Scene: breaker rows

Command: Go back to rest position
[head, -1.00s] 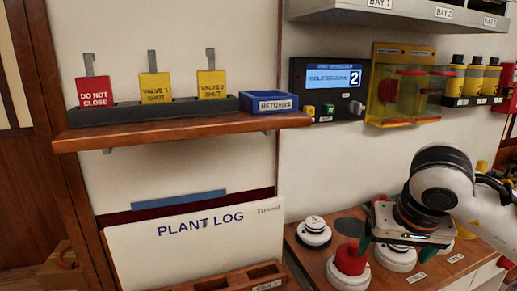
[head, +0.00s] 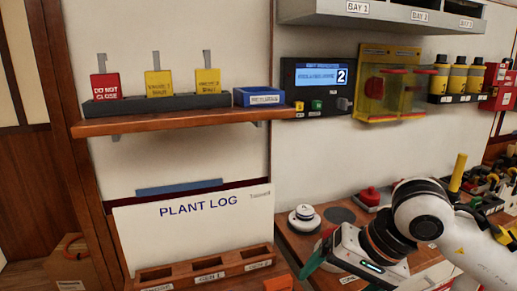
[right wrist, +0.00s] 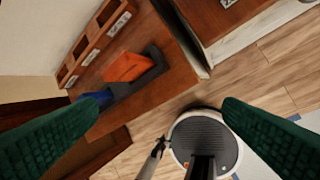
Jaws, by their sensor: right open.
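My right gripper (head: 322,258) shows in the lower right of the head view, past the near edge of the counter, with its green fingers pointing left and down. In the right wrist view its two green fingers (right wrist: 168,103) stand wide apart with nothing between them. It is open and empty, above the floor. My left gripper is not in the head view.
A wooden counter (head: 297,240) holds a black-and-white round knob (head: 304,216) and a red button (head: 370,196). A wooden rack (head: 225,262) stands under the plant log board (head: 190,232). An orange object (right wrist: 128,67) lies near the rack. Wood floor (right wrist: 260,75) is open below.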

